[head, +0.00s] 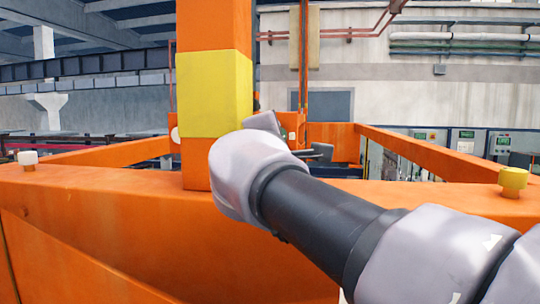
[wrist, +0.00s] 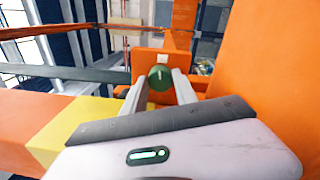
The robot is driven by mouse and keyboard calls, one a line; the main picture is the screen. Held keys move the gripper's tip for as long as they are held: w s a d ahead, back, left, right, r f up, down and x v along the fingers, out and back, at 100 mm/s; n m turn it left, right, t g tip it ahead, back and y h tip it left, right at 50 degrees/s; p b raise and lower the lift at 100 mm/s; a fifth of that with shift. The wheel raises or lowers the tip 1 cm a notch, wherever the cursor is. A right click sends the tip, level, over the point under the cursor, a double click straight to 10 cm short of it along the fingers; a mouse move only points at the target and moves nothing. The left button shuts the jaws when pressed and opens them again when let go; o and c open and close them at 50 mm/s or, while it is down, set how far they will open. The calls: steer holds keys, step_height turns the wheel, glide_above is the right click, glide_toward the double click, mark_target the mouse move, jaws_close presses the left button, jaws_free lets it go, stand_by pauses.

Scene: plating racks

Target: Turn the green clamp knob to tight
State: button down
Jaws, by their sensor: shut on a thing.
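The green clamp knob (wrist: 160,77) is a round knob with a pale pointer line that stands nearly upright. It sits on an orange block. My gripper (wrist: 160,88) is shut on the knob, one pale finger on each side of it. In the head view my arm hides the gripper and most of the knob's surroundings; a small bit of green (head: 284,135) shows just beyond the wrist, beside the orange post.
An orange post with a yellow band (head: 214,95) stands just left of my wrist. An orange beam (head: 100,215) crosses in front. A white knob (head: 28,160) sits on it at left and a yellow knob (head: 513,182) at right. Control panels (head: 470,142) stand behind.

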steer(key=shift+f+m+b, duration=0.1)
steer(key=shift+m+b, duration=0.4)
steer(key=c, duration=1)
jaws_free()
steer(key=shift+o, duration=0.2)
